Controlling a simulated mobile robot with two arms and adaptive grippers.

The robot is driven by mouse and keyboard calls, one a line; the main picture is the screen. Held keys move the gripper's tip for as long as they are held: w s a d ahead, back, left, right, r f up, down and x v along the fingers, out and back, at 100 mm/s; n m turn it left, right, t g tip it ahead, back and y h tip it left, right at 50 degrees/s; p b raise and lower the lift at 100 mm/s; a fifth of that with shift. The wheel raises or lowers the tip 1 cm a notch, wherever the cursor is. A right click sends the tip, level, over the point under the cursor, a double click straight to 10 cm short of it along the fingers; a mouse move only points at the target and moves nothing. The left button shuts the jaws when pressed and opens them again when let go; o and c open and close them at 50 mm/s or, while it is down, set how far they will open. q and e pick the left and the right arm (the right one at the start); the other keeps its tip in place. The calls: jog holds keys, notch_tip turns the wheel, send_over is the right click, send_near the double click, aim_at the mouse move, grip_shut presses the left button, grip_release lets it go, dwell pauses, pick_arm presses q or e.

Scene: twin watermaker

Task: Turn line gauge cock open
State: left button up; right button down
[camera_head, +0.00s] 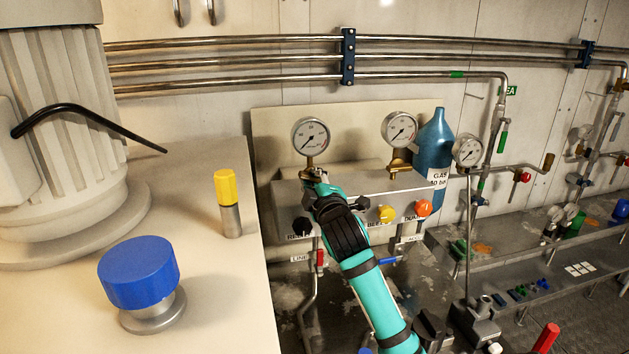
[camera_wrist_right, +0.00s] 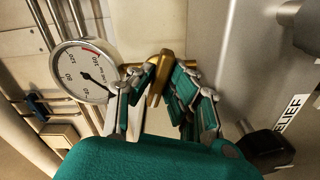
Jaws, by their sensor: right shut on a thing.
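The left pressure gauge (camera_head: 311,136) stands on a brass stem above the grey panel block in the head view. It also shows at the upper left in the right wrist view (camera_wrist_right: 84,70). My right gripper (camera_head: 316,181) is at the foot of this gauge. In the right wrist view my gripper's fingers (camera_wrist_right: 160,93) are shut on the brass gauge cock handle (camera_wrist_right: 158,77), which shows between them. In the head view my gripper and arm cover most of the cock. My left gripper is not in view.
Black (camera_head: 302,227), yellow (camera_head: 386,213) and orange (camera_head: 424,208) knobs sit on the block's front. A red-handled valve (camera_head: 320,259) is below. A blue-capped post (camera_head: 138,273) stands at the left.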

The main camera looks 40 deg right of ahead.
jog(key=shift+m, duration=0.3)
jog(key=m+p, duration=0.1)
jog(key=m, duration=0.1)
jog(key=shift+m+p, duration=0.3)
jog(key=shift+m, duration=0.1)
jog(key=m+p, duration=0.1)
jog(key=m, duration=0.2)
jog(key=shift+m, duration=0.3)
jog(key=m+p, duration=0.1)
jog(key=m, duration=0.2)
jog(key=shift+m+p, duration=0.3)
jog(key=shift+p, duration=0.1)
jog(key=shift+m+p, duration=0.6)
jog(key=shift+m, duration=1)
jog(key=c, duration=1.6)
grip_release()
jog(key=v, duration=1.2)
